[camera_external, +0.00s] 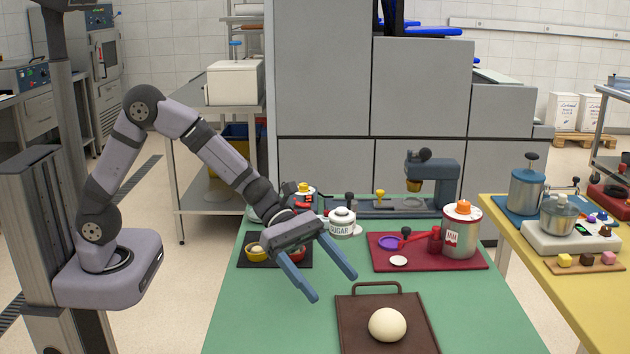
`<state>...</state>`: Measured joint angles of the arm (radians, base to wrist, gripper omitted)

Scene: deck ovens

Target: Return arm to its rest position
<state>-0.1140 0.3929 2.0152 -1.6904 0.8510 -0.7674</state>
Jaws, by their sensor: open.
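My gripper (333,281) is open and empty. It hangs over the green table (235,320), with its two blue-grey fingers pointing down and to the right. The fingertips are apart and stop just left of a brown tray (366,305). A round pale dough ball (388,325) sits on the tray, clear of the fingers. My arm reaches out from its base at the left, bent high at the elbow. The gripper body partly hides a black mat (247,263) with small bowls.
A white sugar jar (342,222) stands close behind the gripper. A red tray (480,254) holds a jam jar (460,230). A blue-grey machine (432,180) stands at the back. A yellow table (590,310) with a scale is at right. The green table's front left is clear.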

